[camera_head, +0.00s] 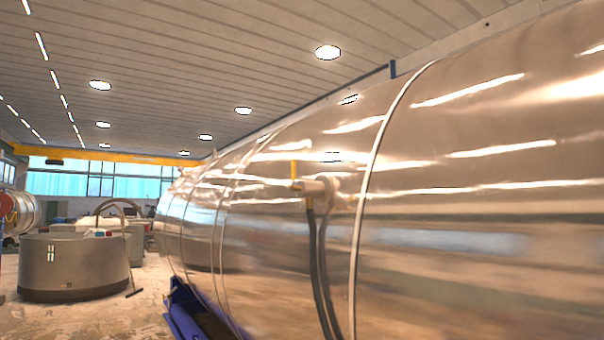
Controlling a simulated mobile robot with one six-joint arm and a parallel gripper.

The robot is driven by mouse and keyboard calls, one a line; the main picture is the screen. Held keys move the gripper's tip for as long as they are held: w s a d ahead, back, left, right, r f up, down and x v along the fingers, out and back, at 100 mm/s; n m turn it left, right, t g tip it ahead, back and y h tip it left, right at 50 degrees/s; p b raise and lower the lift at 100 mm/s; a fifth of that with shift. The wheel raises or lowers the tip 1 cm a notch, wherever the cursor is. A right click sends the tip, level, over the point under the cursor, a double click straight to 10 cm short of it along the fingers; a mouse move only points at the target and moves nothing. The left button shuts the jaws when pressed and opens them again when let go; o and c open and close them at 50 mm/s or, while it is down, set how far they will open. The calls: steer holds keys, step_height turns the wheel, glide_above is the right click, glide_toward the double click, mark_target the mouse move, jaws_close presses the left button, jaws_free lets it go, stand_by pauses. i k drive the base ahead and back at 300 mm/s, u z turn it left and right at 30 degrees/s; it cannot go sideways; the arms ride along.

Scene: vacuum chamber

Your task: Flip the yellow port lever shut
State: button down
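The yellow port lever (294,170) is a thin upright bar on a pale port fitting (318,187) on the side of the large shiny metal chamber (460,200). It points up from the left end of the fitting. A dark hose (312,245) hangs down from the fitting, with a short yellowish part at its top. A similar dark line beside it may be its reflection. My gripper is not in view.
The chamber fills the right side and rests on a blue support (185,312). A round grey metal tank (75,268) stands on the floor at the left. Open floor (125,315) lies between tank and support. A yellow overhead beam (100,157) crosses the back.

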mark_target(293, 170)
steer(key=u, duration=0.05)
steer(key=i, duration=0.9)
